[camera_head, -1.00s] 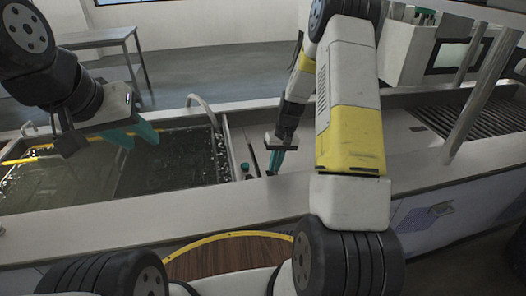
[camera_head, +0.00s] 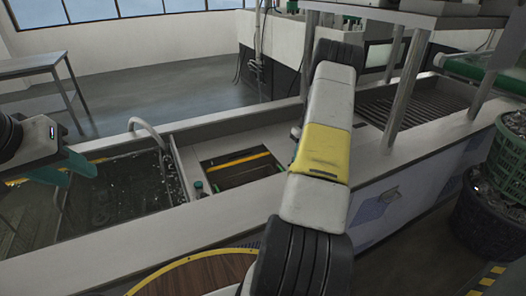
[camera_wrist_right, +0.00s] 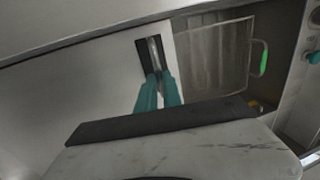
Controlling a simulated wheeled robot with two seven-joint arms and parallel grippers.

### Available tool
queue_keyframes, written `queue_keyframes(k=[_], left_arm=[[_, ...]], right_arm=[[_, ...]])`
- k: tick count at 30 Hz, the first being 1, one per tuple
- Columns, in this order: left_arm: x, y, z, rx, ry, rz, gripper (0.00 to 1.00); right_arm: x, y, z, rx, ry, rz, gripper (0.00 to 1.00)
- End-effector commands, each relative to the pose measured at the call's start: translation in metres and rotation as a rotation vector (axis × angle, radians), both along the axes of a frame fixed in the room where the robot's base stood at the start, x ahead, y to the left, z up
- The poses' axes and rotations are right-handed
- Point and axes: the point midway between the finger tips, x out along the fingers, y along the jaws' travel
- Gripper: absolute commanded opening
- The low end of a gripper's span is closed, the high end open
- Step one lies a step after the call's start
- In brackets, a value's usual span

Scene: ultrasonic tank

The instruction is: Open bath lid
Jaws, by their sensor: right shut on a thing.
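The bath lid (camera_wrist_right: 95,85) is a flat pale panel in the right wrist view. Its handle (camera_wrist_right: 153,52) is a metal bar over a dark recess. My right gripper (camera_wrist_right: 158,76) is shut on this handle with its teal fingers. An opening (camera_wrist_right: 218,58) beside the lid shows a mesh basket with a green grip. The head view also shows this opening (camera_head: 236,174), partly uncovered, with a yellow strip inside. My right arm hides the right gripper and handle there. My left gripper (camera_head: 62,174) is empty, its teal fingers apart, over the left tank.
The left tank (camera_head: 120,190) holds dark liquid, with a curved metal pipe (camera_head: 150,128) at its back rim. A slatted drain area (camera_head: 405,103) and shelf posts stand at the right. A table (camera_head: 35,66) stands at the back left.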

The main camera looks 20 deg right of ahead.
Motion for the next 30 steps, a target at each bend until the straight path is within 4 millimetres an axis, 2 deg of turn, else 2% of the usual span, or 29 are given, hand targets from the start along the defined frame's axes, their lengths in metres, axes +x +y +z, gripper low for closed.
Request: queue_keyframes(k=[3, 9, 22, 23, 25, 30], left_arm=[[0.0, 0.0, 0.0, 0.0, 0.0, 0.0, 0.36], [0.0, 0.0, 0.0, 0.0, 0.0, 0.0, 0.36], [0.0, 0.0, 0.0, 0.0, 0.0, 0.0, 0.36], [0.0, 0.0, 0.0, 0.0, 0.0, 0.0, 0.36], [0.0, 0.0, 0.0, 0.0, 0.0, 0.0, 0.36], [0.0, 0.0, 0.0, 0.0, 0.0, 0.0, 0.36]], right_arm=[[0.001, -0.021, 0.0, -0.002, -0.001, -0.002, 0.0], [0.002, -0.037, 0.0, -0.001, 0.0, -0.001, 0.0], [0.002, -0.04, 0.0, -0.001, 0.0, 0.0, 0.0], [0.002, -0.04, 0.0, -0.001, 0.0, 0.0, 0.16], [0.002, -0.04, 0.0, -0.001, 0.0, 0.0, 0.29], [0.002, -0.039, 0.0, 0.0, 0.0, 0.0, 0.32]])
